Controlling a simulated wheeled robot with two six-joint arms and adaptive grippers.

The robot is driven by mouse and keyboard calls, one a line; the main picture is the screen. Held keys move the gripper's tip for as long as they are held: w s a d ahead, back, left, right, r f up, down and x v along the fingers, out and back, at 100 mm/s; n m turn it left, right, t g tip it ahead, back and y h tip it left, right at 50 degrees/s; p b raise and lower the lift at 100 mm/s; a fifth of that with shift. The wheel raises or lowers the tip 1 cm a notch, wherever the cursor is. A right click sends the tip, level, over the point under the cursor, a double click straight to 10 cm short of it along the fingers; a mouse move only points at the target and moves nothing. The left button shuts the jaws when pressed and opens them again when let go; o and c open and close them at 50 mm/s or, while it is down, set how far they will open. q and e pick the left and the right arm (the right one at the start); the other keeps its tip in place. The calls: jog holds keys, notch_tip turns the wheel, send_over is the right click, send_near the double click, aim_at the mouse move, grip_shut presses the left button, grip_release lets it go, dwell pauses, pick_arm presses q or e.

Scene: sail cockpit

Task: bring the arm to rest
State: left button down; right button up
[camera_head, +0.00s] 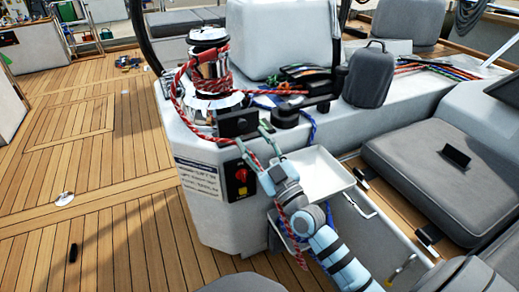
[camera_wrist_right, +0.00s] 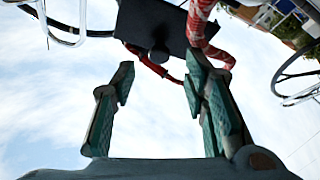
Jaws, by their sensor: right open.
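My right gripper (camera_head: 253,137) is in front of the white cockpit console (camera_head: 215,220), with its two green fingers spread apart and nothing held between them. It also shows in the right wrist view (camera_wrist_right: 160,75), open against the sky. A black box with a knob (camera_head: 238,123) is just beyond the fingertips; in the wrist view it appears as a dark plate (camera_wrist_right: 165,25). A red rope (camera_wrist_right: 203,22) hangs close by the fingers. The right arm reaches up from the lower right of the head view. My left gripper is not in view.
A chrome winch (camera_head: 209,70) wrapped in red rope stands on the console. A red-and-yellow switch (camera_head: 240,178) is on the console face. A white open tray (camera_head: 318,172) is right beside my arm. A grey bag (camera_head: 369,75) stands behind. The teak deck (camera_head: 110,220) at left is mostly clear.

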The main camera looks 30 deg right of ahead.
jog(key=v, duration=0.3)
jog(key=shift+s, duration=0.3)
